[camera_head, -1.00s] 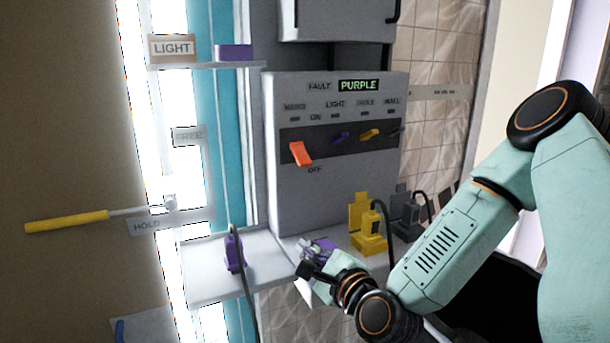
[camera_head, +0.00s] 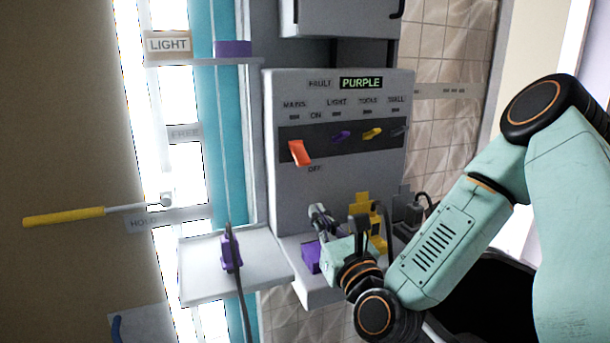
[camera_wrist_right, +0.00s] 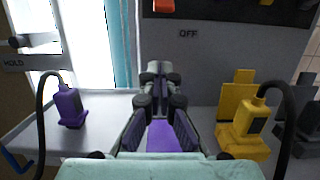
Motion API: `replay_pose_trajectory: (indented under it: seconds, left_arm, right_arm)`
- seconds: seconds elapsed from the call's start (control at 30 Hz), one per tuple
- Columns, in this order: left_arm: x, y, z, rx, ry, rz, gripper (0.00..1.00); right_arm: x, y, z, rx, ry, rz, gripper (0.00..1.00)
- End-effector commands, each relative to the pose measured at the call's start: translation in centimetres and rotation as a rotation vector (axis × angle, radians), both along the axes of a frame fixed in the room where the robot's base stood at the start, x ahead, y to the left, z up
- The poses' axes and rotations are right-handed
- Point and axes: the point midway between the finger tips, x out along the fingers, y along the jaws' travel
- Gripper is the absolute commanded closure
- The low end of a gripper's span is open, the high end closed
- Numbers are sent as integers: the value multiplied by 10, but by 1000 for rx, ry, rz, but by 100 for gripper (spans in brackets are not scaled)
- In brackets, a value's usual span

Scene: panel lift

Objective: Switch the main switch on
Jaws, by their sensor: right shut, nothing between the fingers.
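The main switch is the orange lever (camera_head: 299,152) under the MAINS label on the grey panel (camera_head: 330,210). It tilts down toward OFF. Its lower end shows at the top edge of the right wrist view (camera_wrist_right: 164,5). My right gripper (camera_head: 318,210) is shut and empty, below the lever and apart from it. In the right wrist view its fingertips (camera_wrist_right: 160,72) point at the panel face below the OFF label. My left gripper is not in view.
Purple (camera_head: 341,136) and yellow (camera_head: 372,133) levers sit right of the orange one. A purple block (camera_head: 311,257) lies below my gripper, with a yellow plug (camera_head: 378,243) beside it. A purple plug (camera_head: 231,252) stands on the left shelf (camera_head: 200,285). The panel display reads PURPLE.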

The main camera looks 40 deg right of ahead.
Motion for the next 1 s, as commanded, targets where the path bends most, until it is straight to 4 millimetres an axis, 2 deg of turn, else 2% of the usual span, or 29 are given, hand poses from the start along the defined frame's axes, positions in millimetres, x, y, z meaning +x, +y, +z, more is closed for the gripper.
replay_pose_trajectory:
  seconds: [0.27, 0.9, 1.0]
  left_arm:
    - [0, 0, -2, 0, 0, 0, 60]
    - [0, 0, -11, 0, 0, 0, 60]
    - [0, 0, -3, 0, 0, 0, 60]
  right_arm:
    - [8, -3, 1, -5, -1, 3, 100]
    - [99, -26, 20, -5, -2, 1, 100]
    - [89, -24, 35, 4, -2, 0, 100]
